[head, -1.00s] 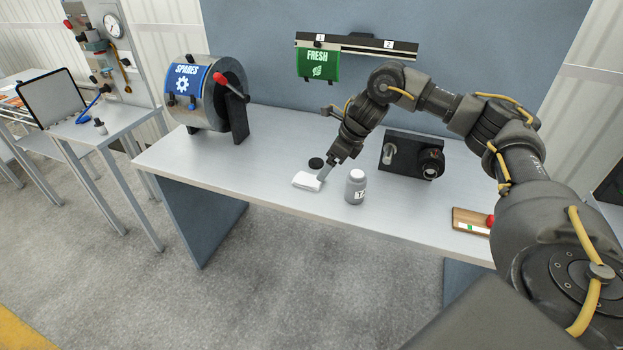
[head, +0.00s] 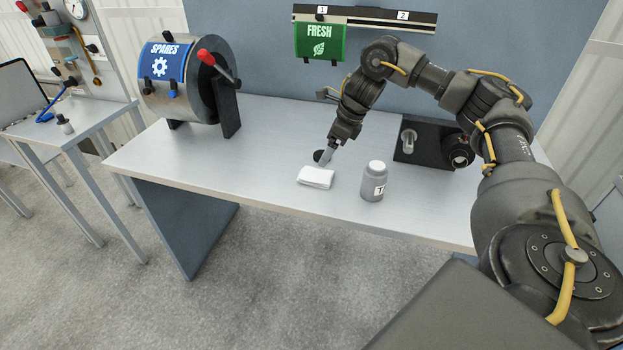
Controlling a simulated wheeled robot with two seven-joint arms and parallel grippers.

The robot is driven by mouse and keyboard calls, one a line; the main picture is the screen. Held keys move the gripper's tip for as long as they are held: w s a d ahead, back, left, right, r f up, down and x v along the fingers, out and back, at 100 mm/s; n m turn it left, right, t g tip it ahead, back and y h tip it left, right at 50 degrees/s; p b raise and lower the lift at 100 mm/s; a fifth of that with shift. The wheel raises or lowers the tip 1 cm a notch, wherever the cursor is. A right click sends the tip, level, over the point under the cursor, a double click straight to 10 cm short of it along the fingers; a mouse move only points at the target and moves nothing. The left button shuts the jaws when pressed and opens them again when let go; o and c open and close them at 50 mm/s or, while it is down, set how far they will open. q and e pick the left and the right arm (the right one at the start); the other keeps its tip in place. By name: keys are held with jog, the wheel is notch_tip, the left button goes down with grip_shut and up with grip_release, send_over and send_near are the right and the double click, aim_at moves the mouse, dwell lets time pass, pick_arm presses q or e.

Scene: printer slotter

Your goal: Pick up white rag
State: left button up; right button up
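The white rag (head: 316,178) lies folded and flat on the grey table near its front edge. My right arm comes in from the right, and its gripper (head: 325,160) points down just behind the rag's back edge. A narrow gap seems to separate the fingertips from the rag; whether they touch is hard to tell. The fingers show edge-on, so their opening is unclear. Nothing is seen held in them. My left gripper is out of view.
A grey bottle (head: 374,184) stands right of the rag. A black fixture (head: 420,146) is further right. The blue-labelled SPARES drum (head: 190,84) stands left; a green FRESH sign (head: 320,43) hangs behind.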

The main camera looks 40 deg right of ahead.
send_over(316, 174)
jog(key=s+d, duration=0.1)
jog(key=s, duration=0.1)
notch_tip(316, 174, down, 5)
jog(key=shift+s+d+r+p, duration=0.1)
jog(key=shift+p, duration=0.2)
jog(key=shift+f, duration=0.25)
jog(key=x, duration=0.2)
jog(key=p+x, duration=0.1)
jog(key=x, duration=0.1)
jog(key=shift+w+d+r, duration=0.1)
jog(key=shift+w+d, duration=0.05)
jog(key=shift+w, duration=0.15)
jog(key=shift+w+f, duration=0.1)
jog(key=shift+f, duration=0.3)
jog(key=shift+f, duration=0.2)
jog(key=shift+c, duration=0.2)
jog(key=c, duration=1)
